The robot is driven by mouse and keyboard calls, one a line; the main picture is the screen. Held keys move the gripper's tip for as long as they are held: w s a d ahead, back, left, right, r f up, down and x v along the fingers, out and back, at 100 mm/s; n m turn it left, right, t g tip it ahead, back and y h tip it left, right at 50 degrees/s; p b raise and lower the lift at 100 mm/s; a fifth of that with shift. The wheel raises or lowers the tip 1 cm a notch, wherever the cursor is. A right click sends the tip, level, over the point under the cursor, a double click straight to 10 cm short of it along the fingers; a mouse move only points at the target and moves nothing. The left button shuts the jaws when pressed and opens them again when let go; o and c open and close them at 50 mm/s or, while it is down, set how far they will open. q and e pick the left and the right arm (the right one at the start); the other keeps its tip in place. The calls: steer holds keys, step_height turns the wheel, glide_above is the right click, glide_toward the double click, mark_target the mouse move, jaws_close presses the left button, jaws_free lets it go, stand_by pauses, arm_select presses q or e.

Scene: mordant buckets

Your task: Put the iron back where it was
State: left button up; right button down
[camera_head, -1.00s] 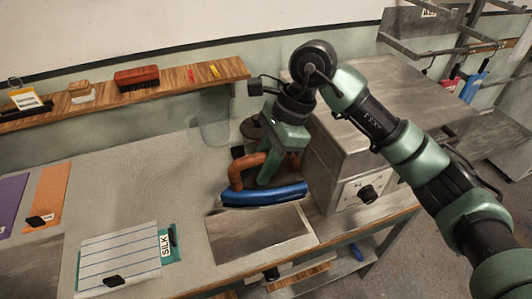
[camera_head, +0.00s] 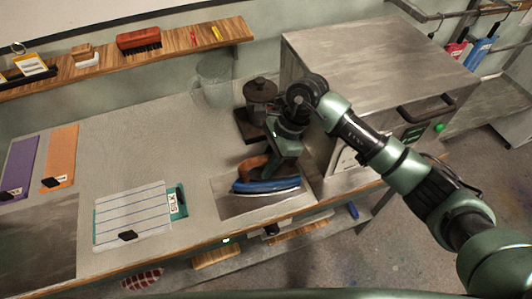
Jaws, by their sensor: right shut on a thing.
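The iron (camera_head: 267,185) has a blue body and a brown handle. It sits at or just above a grey metal plate (camera_head: 236,204) near the table's front right; I cannot tell if it touches. My right gripper (camera_head: 272,168) is shut on the iron's handle from above, and its fingers partly hide the handle. My left gripper is not in view.
A grey metal box (camera_head: 365,65) with a handle stands right of the iron. Behind the gripper are a dark lidded pot (camera_head: 260,92) and a clear container (camera_head: 214,82). A lined sheet (camera_head: 133,214) lies left on the table (camera_head: 140,150). A wooden shelf (camera_head: 190,38) runs along the wall.

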steer(key=shift+r, duration=0.1)
steer(key=c, duration=1.2)
jaws_free()
steer(key=shift+f, duration=0.2)
steer(key=shift+c, duration=0.2)
steer(key=shift+r, duration=0.1)
steer(key=b+v, duration=0.4)
steer(key=v, duration=0.7)
steer(key=shift+b, duration=0.35)
steer(key=shift+d+r, duration=0.15)
steer(key=shift+r, duration=0.35)
